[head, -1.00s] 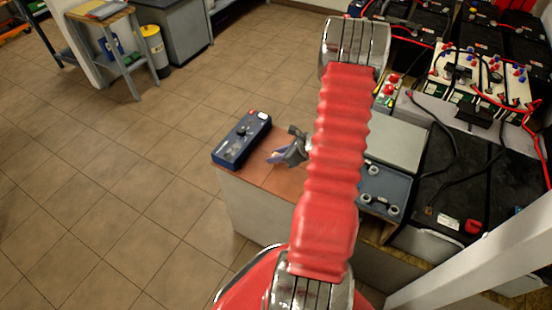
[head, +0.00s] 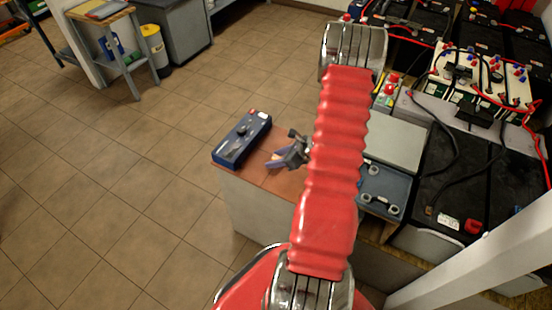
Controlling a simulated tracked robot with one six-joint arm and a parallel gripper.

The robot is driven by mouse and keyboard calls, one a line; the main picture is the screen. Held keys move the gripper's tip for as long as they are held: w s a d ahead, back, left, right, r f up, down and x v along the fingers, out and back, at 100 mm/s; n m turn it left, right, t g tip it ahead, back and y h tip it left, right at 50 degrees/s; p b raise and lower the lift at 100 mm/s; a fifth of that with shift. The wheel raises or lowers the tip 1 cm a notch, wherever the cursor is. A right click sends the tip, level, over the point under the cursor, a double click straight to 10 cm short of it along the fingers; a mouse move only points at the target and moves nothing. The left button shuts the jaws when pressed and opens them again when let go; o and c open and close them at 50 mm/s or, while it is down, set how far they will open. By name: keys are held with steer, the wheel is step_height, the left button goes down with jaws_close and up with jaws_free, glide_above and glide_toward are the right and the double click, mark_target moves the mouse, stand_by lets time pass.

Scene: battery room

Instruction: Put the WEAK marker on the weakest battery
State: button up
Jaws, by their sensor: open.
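My gripper (head: 277,159) is small in view, left of my red arm, over the red-brown bench top. Its jaws are apart, and I see nothing held between them. My arm hides part of the bench. Black batteries (head: 402,44) with red cables stand at the upper right. A pale-topped battery group (head: 480,78) has red and blue terminals. A large black battery (head: 480,170) with black cables lies nearer at the right. I cannot make out a WEAK marker, nor which battery is weakest.
A blue instrument box (head: 242,138) with a knob lies on the bench top (head: 232,178). A grey tray (head: 378,188) with round fittings is right of my arm. A pale post (head: 480,255) crosses the lower right. The tiled floor (head: 110,190) at left is clear.

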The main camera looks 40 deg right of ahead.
steer(key=shift+r, duration=0.1)
steer(key=v, duration=1.2)
stand_by(0.6)
